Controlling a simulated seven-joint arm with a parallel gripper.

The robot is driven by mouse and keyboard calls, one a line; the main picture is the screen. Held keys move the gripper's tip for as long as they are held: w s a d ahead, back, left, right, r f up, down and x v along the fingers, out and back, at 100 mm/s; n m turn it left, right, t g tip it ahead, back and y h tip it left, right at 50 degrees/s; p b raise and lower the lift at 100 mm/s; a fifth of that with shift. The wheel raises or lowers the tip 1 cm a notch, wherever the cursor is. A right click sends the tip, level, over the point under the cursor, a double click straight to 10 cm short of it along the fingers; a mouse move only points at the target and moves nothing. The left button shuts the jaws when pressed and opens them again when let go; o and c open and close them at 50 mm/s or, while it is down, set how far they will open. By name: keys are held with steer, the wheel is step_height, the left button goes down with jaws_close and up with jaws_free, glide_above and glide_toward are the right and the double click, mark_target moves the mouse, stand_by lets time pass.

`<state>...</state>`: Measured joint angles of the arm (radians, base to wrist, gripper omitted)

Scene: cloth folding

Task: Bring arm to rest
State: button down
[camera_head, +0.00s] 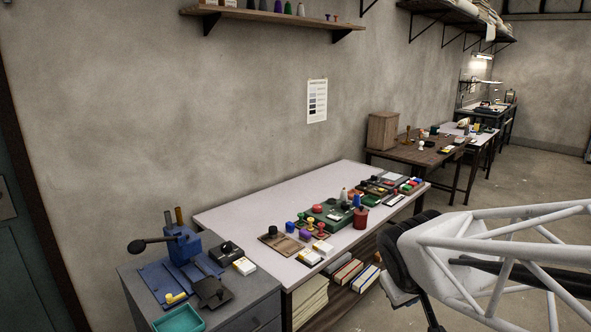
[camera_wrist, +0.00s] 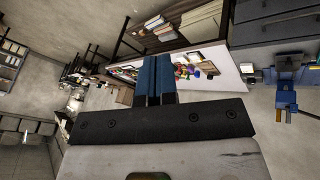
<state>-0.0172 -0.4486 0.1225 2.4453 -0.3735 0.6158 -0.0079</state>
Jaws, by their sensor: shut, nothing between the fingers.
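My gripper (camera_wrist: 157,62) shows in the wrist view as two blue fingers side by side, shut with nothing between them. It is in the air, apart from the furniture behind it. I cannot make out the gripper in the head view. No cloth can be made out in either view.
The white-topped table (camera_head: 240,213) holds stamps, a green tray (camera_head: 314,218) and a red pot (camera_head: 360,219). A grey cabinet (camera_head: 262,291) with a blue press (camera_head: 181,248) stands at left. A wooden bench (camera_head: 398,151) stands behind.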

steer(key=s+a+r+m+g+y, duration=0.1)
steer(key=s+a+m+g+y, duration=0.1)
steer(key=s, duration=1.1)
steer(key=shift+a+r+m, duration=0.25)
steer(key=shift+a+m, duration=0.05)
steer(key=shift+m, duration=0.4)
